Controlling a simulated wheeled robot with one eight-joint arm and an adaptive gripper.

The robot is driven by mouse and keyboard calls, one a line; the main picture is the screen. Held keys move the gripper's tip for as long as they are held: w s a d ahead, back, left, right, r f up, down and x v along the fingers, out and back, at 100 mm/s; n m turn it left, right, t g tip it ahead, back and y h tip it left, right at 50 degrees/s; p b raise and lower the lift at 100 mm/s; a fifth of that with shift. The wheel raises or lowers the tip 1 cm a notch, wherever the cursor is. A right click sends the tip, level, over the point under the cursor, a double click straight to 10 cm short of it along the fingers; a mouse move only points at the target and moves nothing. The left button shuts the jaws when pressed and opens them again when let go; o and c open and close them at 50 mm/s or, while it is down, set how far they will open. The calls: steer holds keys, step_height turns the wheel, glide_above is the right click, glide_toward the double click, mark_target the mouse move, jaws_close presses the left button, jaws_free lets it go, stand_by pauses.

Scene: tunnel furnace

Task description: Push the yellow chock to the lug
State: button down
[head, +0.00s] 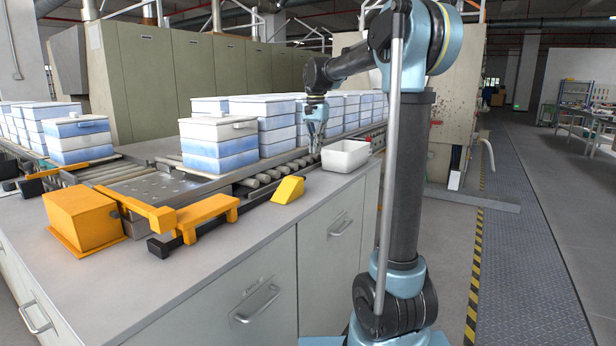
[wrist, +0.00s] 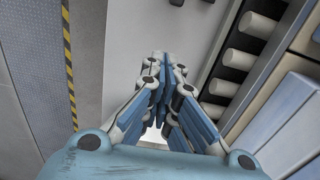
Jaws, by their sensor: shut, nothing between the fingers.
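The yellow chock (head: 288,190) is a small wedge on the grey counter (head: 300,222), near the middle of the head view. To its left, apart from it, stands an orange bracket (head: 207,212) by the roller table's corner. I cannot tell for sure which part is the lug. My gripper (head: 315,152) points down near the conveyor edge, beyond the chock and to its right, just left of a white bin. It is shut and empty; the wrist view shows its fingers (wrist: 165,62) together. The chock is not visible in the wrist view.
The white bin (head: 345,155) stands on the counter's right end. An orange box (head: 82,220) sits at the left. Stacked blue-white boxes (head: 218,143) line the rollers (head: 266,178).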

steer(key=f, duration=0.6)
steer(key=w+f, duration=0.1)
steer(key=f, duration=0.3)
steer(key=shift+a, duration=0.25)
steer(key=shift+s+a+r, duration=0.1)
steer(key=shift+s+a, duration=0.25)
steer(key=shift+s, duration=0.25)
steer(key=shift+s+a, duration=0.35)
steer(key=shift+s, duration=0.2)
steer(key=shift+s+a, duration=0.4)
steer(key=shift+s, duration=0.2)
